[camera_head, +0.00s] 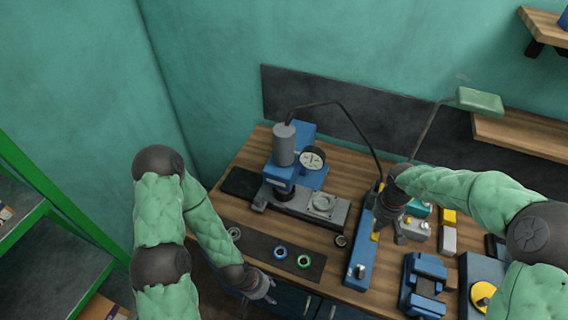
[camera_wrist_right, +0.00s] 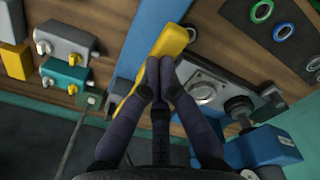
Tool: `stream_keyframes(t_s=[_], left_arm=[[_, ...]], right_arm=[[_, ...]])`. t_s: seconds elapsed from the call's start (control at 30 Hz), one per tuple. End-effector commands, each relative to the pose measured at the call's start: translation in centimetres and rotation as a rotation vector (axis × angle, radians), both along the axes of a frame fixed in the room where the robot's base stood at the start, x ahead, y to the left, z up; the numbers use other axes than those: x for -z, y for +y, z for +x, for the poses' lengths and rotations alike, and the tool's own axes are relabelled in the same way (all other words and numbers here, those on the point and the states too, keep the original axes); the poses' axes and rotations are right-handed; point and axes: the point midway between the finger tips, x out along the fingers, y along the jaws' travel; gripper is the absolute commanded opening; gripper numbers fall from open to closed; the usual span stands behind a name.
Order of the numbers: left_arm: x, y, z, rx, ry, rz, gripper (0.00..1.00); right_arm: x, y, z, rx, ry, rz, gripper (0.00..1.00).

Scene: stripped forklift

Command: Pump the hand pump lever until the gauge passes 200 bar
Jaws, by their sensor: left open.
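The hand pump (camera_head: 360,262) is a long blue body on the bench; its blue body also shows in the right wrist view (camera_wrist_right: 138,45). Its yellow lever (camera_wrist_right: 172,38) runs under my right fingers, and a bit of yellow shows in the head view (camera_head: 375,236). My right gripper (camera_wrist_right: 160,62) has its fingertips together at the lever and appears closed on it; the exact contact is partly hidden. The round white gauge (camera_head: 312,158) stands on the blue press behind, its reading too small to tell. My left gripper (camera_head: 262,290) is open and empty by the bench's front edge.
The blue press with a grey cylinder (camera_head: 284,145) stands left of the pump, joined by a black hose (camera_head: 345,107). Rings (camera_head: 280,252) lie on a dark mat. Small blocks (camera_head: 448,228), a blue frame (camera_head: 425,283) and a lamp (camera_head: 480,102) are on the right.

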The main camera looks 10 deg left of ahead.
Motion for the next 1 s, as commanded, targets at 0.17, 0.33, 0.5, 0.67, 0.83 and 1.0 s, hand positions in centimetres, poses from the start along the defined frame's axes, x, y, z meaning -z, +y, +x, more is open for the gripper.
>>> stream_keyframes(t_s=[0.17, 0.33, 0.5, 0.67, 0.83, 1.0], left_arm=[[1.9, 0.0, 0.0, 0.0, 0.0, 0.0, 0.52], [3.3, 0.0, 0.0, 0.0, 0.0, 0.0, 0.52], [3.9, 0.0, 0.0, 0.0, 0.001, 0.0, 0.52], [3.3, 0.0, 0.0, 0.0, 0.0, 0.0, 0.52], [1.9, 0.0, 0.0, 0.0, 0.0, 0.0, 0.52], [0.7, 0.0, 0.0, 0.0, 0.0, 0.0, 0.52]], right_arm=[[2.7, 0.0, -0.1, -0.001, 0.002, 0.001, 0.0], [4.6, 0.1, -0.2, -0.001, 0.004, 0.001, 0.0], [5.6, 0.1, -0.2, -0.002, 0.002, 0.001, 0.0], [4.7, 0.1, -0.1, -0.001, 0.001, 0.0, 0.0], [2.9, 0.0, -0.1, 0.0, 0.0, 0.0, 0.0], [1.2, 0.0, -0.1, 0.0, 0.001, 0.0, 0.0]])
